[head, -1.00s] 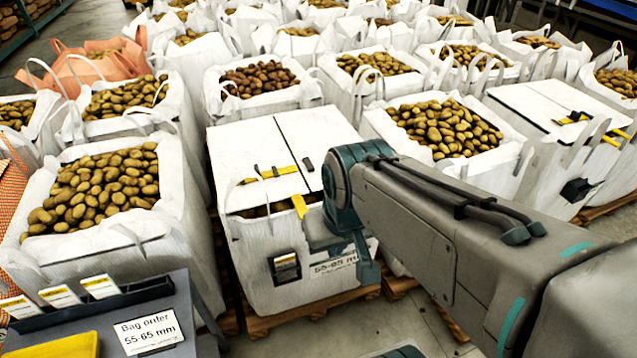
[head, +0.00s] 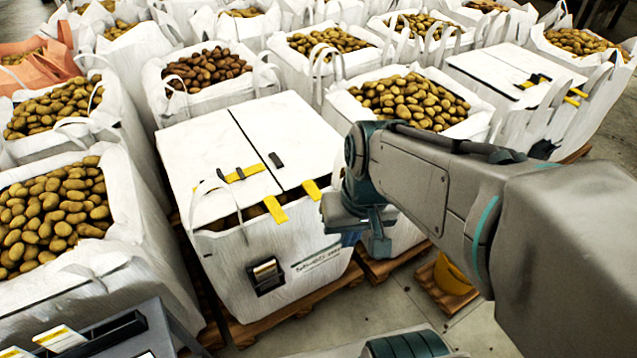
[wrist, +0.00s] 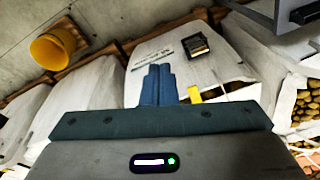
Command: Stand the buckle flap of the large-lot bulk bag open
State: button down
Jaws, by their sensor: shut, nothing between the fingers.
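A white bulk bag with a closed two-panel top stands in the middle of the head view. Its left top panel (head: 200,145) and right top panel (head: 285,125) both lie flat. A yellow strap with a black buckle (head: 240,174) lies across the left panel's front part. Two yellow strap ends (head: 275,208) hang at the front edge, above a narrow dark gap. My gripper (head: 350,238) is shut and empty by the bag's front right corner. In the wrist view its blue fingers (wrist: 158,80) point towards the bag front (wrist: 180,55); I cannot tell whether they touch.
A dark label holder (head: 265,275) is on the bag's front. A second closed bag (head: 515,80) stands at right. Open potato bags (head: 410,100) crowd behind and left. A yellow bucket (head: 455,275) and pallets lie right. A dark stand (head: 110,340) is at front left.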

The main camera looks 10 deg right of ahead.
jog(key=w+a+f+m+g+y+b, duration=0.1)
jog(key=a+f+m+g+y+b, duration=0.1)
jog(key=a+f+y+b, duration=0.5)
jog(key=w+a+f+m+g+y+b, duration=0.25)
jog(key=f+b, duration=0.25)
jog(key=f, duration=0.5)
jog(key=w+a+f+m+g+y+b, duration=0.15)
jog(key=a+f+y+b, duration=0.25)
jog(key=f+y+b, duration=0.4)
jog(key=m+t+h+b, duration=1)
jog(key=m+t+b, duration=0.6)
jog(key=m+t, duration=1.2)
send_near(310, 196)
jog(key=w, duration=0.2)
jog(key=w+a+f+n+t, duration=0.2)
jog(key=w, duration=0.1)
jog(key=shift+w+y, duration=0.25)
jog(key=shift+w, duration=0.05)
notch_tip(310, 196, up, 2)
jog(key=shift+d+r+b, duration=0.1)
jog(key=shift+r+b, duration=0.1)
jog(key=shift+b, duration=0.3)
jog(key=shift+r, duration=0.85)
